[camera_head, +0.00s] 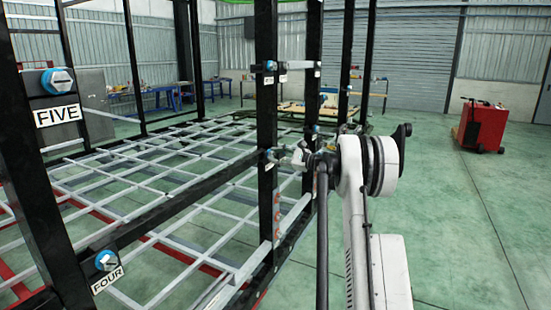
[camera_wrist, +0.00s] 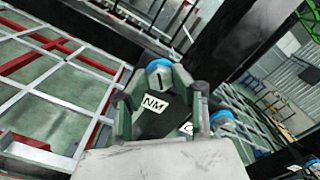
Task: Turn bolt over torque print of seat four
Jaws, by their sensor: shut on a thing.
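My gripper (camera_head: 288,157) is at the black upright post in the middle of the head view. In the wrist view my gripper (camera_wrist: 158,82) has its fingers closed around a blue-collared bolt (camera_wrist: 160,68) with a dark line across its pale face. A white print reading "NM" (camera_wrist: 154,103) lies on a dark surface between the fingers; any number on it cannot be read. The label "FOUR" (camera_head: 107,279) sits on a black frame at lower left of the head view, just below a blue and white bolt (camera_head: 105,260), well apart from my gripper.
A second blue bolt (camera_wrist: 222,118) shows right of the fingers. The label "FIVE" (camera_head: 58,115) is under another bolt (camera_head: 57,81) at left. Black posts (camera_head: 266,90) and a grey grid (camera_head: 160,185) surround the gripper. Open green floor lies right, with a red cart (camera_head: 482,125).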

